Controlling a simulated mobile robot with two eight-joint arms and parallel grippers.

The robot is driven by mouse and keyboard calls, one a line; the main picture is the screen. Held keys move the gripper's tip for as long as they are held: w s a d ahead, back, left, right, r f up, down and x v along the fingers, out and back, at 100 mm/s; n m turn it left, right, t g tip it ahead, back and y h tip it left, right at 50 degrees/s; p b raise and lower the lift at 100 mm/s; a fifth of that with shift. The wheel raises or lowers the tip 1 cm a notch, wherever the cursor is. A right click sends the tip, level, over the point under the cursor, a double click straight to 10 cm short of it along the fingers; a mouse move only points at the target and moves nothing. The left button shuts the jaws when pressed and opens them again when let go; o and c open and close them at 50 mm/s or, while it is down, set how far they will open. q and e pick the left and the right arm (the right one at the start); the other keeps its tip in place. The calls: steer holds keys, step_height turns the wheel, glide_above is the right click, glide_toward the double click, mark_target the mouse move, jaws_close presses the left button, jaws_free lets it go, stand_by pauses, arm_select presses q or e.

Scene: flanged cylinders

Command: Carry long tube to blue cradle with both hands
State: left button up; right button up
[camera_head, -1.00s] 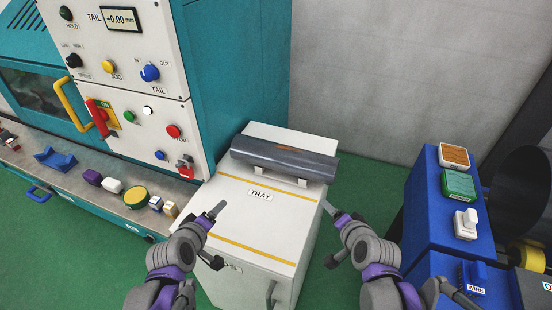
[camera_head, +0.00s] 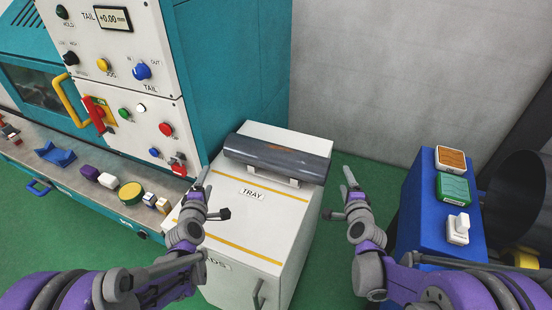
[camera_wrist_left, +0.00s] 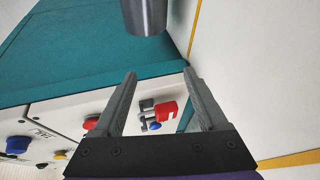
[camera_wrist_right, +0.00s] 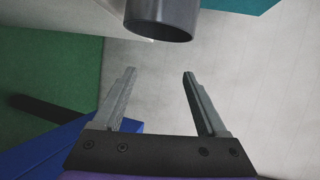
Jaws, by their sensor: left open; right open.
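The long tube (camera_head: 276,157) is dark grey and lies on white supports at the back of the white cabinet top marked TRAY. The blue cradle (camera_head: 55,154) sits on the machine's ledge at the far left. My left gripper (camera_head: 214,193) is open and empty, in front of the tube's left end; that end (camera_wrist_left: 145,15) shows at the top of the left wrist view. My right gripper (camera_head: 336,194) is open and empty, in front of and to the right of the tube's right end, which shows in the right wrist view (camera_wrist_right: 162,18). Neither gripper touches the tube.
The machine's control panel (camera_head: 140,110) with knobs and a red switch stands left of the cabinet (camera_head: 235,225). Purple, white and yellow pieces (camera_head: 131,192) lie on the ledge. A blue cabinet (camera_head: 430,215) with small boxes stands right. Green floor shows between the cabinets.

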arm_select(q)
steer(key=x, duration=1.3)
steer(key=shift+w+f, duration=0.1)
steer(key=shift+f, duration=0.05)
steer(key=shift+d, duration=0.35)
steer(key=shift+s+d, duration=0.2)
steer(key=shift+d, duration=0.15)
arm_select(e)
steer(key=a+x, duration=0.1)
steer(key=x, duration=1.1)
steer(key=shift+w+a, duration=0.25)
steer(key=shift+w, duration=0.15)
arm_select(q)
steer(key=shift+w, duration=0.1)
arm_select(e)
steer(key=shift+w+f, duration=0.1)
steer(key=shift+f, duration=0.05)
